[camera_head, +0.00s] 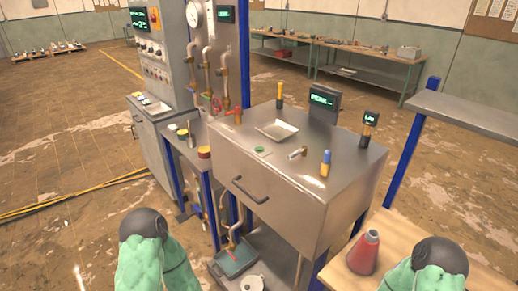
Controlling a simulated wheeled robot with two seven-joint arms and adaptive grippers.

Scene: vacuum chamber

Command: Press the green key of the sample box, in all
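The sample box appears to be the large steel box (290,192) in the middle, with a handle on its front. A round green key (259,149) sits on its top, near the front left edge. Nothing touches or covers the key. Two of my arm parts, dark round ends with green covering, show at the bottom left and bottom right, well apart from the box. No gripper fingers can be made out there.
The box top also carries a shallow tray (277,130), a small metal lever (297,152), a blue-and-yellow knob (325,163) and a display (324,103). A red bottle (363,253) stands on the wooden table at the right. A control cabinet (160,50) rises behind left. Floor at left is open.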

